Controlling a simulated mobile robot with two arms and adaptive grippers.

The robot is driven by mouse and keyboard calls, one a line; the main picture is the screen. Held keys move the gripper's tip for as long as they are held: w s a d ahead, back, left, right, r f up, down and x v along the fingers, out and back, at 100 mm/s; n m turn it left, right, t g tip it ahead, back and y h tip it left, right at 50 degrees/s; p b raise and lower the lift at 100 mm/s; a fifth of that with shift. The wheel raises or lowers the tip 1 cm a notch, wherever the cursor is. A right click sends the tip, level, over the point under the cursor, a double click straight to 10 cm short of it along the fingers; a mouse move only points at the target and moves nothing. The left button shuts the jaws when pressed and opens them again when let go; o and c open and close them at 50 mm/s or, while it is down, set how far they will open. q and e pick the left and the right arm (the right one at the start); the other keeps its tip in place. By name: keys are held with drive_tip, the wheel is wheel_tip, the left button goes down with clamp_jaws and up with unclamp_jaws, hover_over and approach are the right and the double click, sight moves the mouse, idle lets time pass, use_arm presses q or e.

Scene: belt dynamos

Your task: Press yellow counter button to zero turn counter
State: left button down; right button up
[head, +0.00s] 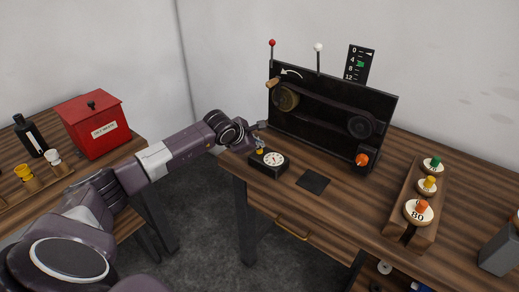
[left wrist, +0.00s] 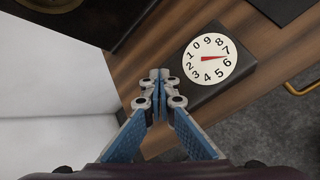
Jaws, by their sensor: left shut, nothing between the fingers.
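The turn counter (head: 269,168) is a black box with a white dial near the left front of the right-hand table. Its yellow button (head: 259,151) shows at the box's back left, just below my left gripper (head: 256,139). In the left wrist view, the dial (left wrist: 209,58) carries digits, and its red pointer lies between 6 and 7. There my left gripper (left wrist: 160,76) is shut and empty, fingertips together beside the dial's left side. The button is hidden in that view. I cannot tell whether the fingertips touch it. My right gripper is not in view.
A black belt machine (head: 325,113) with pulleys and two levers stands behind the counter. A dark square pad (head: 313,181) lies to its right. A wooden rack (head: 430,197) holds several coloured knobs farther right. A red box (head: 92,125) stands on the left table.

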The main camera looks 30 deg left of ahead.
use_arm(q)
drive_tip(key=shift+f, duration=0.25)
drive_tip(key=shift+a+r+p, duration=0.1)
drive_tip(key=shift+r+p, duration=0.2)
drive_tip(key=shift+r, duration=0.65)
drive_tip(key=shift+r, duration=0.15)
drive_tip(key=shift+r+p, duration=1.1)
drive_tip(key=shift+r, duration=1.35)
